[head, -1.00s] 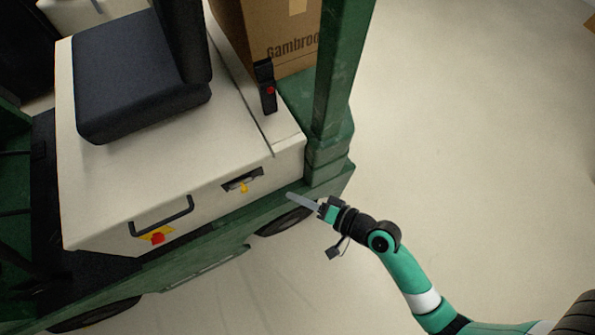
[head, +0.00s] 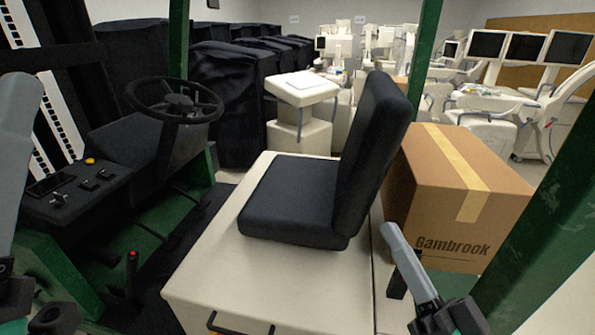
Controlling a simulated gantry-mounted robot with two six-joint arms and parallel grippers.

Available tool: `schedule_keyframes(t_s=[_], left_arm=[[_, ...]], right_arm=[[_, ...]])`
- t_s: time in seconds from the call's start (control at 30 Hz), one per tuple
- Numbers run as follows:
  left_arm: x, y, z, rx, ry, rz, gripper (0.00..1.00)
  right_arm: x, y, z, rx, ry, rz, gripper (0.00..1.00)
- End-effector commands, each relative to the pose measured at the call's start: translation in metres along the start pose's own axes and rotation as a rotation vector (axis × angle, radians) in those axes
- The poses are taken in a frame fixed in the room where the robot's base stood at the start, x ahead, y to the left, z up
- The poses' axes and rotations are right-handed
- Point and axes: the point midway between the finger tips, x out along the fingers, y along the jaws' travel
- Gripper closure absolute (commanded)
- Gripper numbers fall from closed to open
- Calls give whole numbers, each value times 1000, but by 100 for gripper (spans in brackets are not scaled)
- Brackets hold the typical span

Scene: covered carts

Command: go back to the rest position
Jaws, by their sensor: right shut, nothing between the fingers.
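My right gripper (head: 391,232) shows at the lower right.
A vehicle with a black seat (head: 300,200), white seat base (head: 270,280), steering wheel (head: 172,100) and green posts (head: 535,235) surrounds the grippers. A red-tipped lever (head: 131,275) stands at lower left. Black-covered carts (head: 225,95) and white equipment (head: 490,115) stand behind.

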Motion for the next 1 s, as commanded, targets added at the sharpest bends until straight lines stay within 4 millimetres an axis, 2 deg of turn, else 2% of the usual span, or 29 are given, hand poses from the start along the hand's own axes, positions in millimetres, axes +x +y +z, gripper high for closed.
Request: schedule_keyframes(t_s=[0.03,0.13,0.23,0.3,0.33,0.37,0.43,0.67,0.9,1.0], left_arm=[[0,0,0,0,0,0,55],[0,0,0,0,0,0,55],[0,0,0,0,0,0,55],[0,0,0,0,0,0,55],[0,0,0,0,0,0,55],[0,0,0,0,0,0,55],[30,0,-27,0,-3,0,55],[98,0,-90,0,1,0,55],[185,-1,-171,0,1,0,55],[212,-1,-196,0,1,0,55]], right_arm=[[9,-27,-34,-79,70,-42,100],[14,-70,-92,-243,207,-81,100],[6,-107,-146,-404,348,-81,100],[-6,-126,-182,-535,452,-42,100],[-16,-128,-196,-619,497,11,100],[-22,-116,-199,-722,501,99,100],[-1,-134,-227,-755,481,110,100],[36,-180,-296,-750,478,108,100],[83,-240,-386,-748,477,107,100],[98,-258,-414,-748,476,107,100]])
